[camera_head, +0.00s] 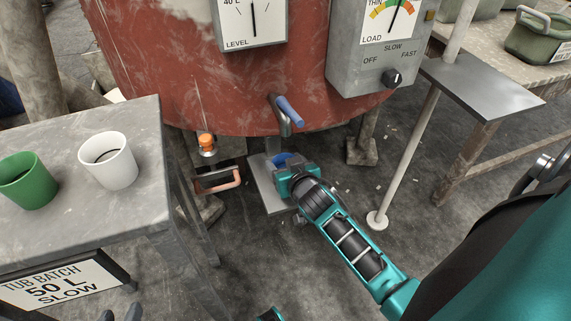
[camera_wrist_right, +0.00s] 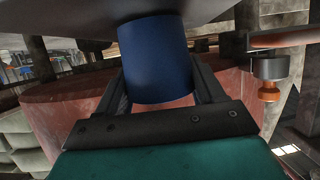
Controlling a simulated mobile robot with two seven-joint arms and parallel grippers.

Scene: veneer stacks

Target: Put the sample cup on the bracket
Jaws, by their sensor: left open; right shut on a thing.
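The blue sample cup (camera_head: 283,159) is held in my right gripper (camera_head: 287,167), beneath the tap of the red tub. In the right wrist view the cup (camera_wrist_right: 155,60) sits between the two dark fingers of the gripper (camera_wrist_right: 160,88). The bracket appears to be the grey plate (camera_head: 268,190) below the tap. The cup is over or on this plate; in the wrist view its end meets a dark surface (camera_wrist_right: 80,27). I cannot tell whether it rests there. My left gripper (camera_head: 121,314) is open at the bottom edge, only its fingertips showing.
The tap has a blue handle (camera_head: 289,110). A green cup (camera_head: 28,182) and a white cup (camera_head: 108,160) stand on the left table (camera_head: 130,117). A white pole (camera_head: 408,155) stands right.

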